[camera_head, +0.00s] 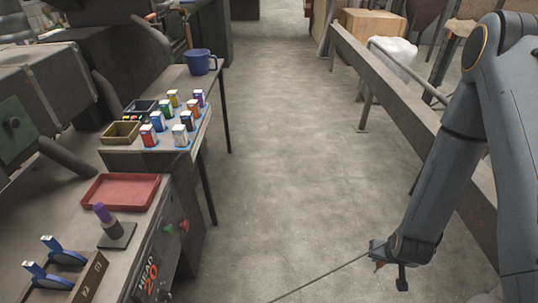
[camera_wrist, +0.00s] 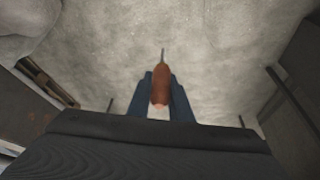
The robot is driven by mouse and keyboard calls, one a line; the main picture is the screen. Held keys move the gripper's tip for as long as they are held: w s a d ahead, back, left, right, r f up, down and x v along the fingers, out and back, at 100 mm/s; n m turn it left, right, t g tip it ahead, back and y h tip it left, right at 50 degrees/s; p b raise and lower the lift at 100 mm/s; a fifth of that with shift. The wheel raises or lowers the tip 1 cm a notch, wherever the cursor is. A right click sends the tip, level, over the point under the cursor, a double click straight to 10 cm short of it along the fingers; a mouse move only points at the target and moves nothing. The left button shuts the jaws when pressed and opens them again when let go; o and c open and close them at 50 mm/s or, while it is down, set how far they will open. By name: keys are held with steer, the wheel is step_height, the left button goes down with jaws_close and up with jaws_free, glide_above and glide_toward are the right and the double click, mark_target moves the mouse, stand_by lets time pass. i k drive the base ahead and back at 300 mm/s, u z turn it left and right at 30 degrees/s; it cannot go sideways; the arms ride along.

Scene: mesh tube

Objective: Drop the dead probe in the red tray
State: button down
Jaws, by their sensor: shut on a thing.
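My gripper (camera_head: 378,253) hangs low over the floor at the right of the head view, far from the bench. In the wrist view my gripper (camera_wrist: 161,77) has its blue fingers shut on a probe-like tool (camera_wrist: 160,86). It has an orange-brown handle, a pale butt and a thin grey tip pointing away over the floor. The red tray (camera_head: 120,177) lies on the left bench, shallow and empty. The wrist view does not show the tray.
A purple-topped tool (camera_head: 102,213) stands in a dark holder beside the tray. Blue-handled tools (camera_head: 52,245) sit in a wooden block in front. Several small cartons (camera_head: 170,120) and a blue mug (camera_head: 200,61) stand farther back. A rail (camera_head: 380,75) runs along the right. The middle floor is clear.

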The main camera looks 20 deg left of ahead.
mark_target(129, 187)
steer(key=u, duration=0.5)
steer(key=i, duration=0.7)
steer(key=u, duration=1.1)
steer(key=i, duration=0.3)
steer(key=u, duration=0.35)
